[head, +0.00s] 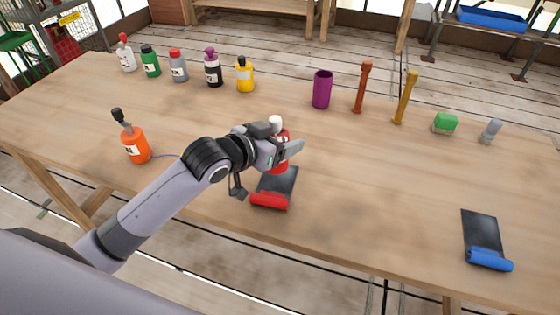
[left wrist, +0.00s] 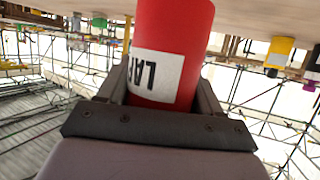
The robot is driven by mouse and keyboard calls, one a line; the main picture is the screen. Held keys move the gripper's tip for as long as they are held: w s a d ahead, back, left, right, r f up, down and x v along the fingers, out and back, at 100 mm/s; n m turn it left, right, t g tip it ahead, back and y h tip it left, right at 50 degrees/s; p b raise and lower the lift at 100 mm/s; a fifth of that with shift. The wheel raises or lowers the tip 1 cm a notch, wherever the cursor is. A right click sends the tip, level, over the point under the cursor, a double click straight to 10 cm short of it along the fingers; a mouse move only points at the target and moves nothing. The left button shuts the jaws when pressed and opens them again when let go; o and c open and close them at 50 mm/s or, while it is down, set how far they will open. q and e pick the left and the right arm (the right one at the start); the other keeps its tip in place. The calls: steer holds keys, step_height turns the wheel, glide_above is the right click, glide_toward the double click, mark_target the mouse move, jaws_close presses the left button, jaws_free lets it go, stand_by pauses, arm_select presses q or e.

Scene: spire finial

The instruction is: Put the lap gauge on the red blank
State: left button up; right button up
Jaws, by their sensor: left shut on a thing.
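The lap gauge, a red bottle with a white top (head: 275,125), is in my left gripper (head: 285,153). In the left wrist view the red bottle (left wrist: 172,30) carries a white label with letters starting "LA", upside down, and sits between both fingers of my left gripper (left wrist: 165,95). The red blank, a dark sheet with a red roll along its near edge (head: 270,201), lies on the table just below the gripper in the head view. The bottle overlaps the sheet's far end there; I cannot tell if they touch. My right gripper is not in view.
On the wooden table (head: 370,210), several bottles stand at the back left, and an orange bottle (head: 134,146) stands nearer. A purple cup (head: 321,90), two posts and small blocks stand at the back right. A blue-rolled dark sheet (head: 488,259) lies front right.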

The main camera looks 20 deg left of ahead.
arm_select(q)
steer(key=shift+f, duration=3.15)
steer(key=shift+f+b, duration=0.2)
steer(key=shift+b, duration=0.1)
steer(key=o, duration=1.2)
steer(key=shift+c, duration=0.2)
steer(key=shift+r, duration=0.1)
steer(key=shift+s+r, duration=0.1)
steer(key=v, duration=1.1)
steer(key=shift+s+a+p, duration=0.25)
steer(key=shift+s+p, duration=0.05)
steer(key=shift+s, duration=0.05)
steer(key=shift+r, duration=0.1)
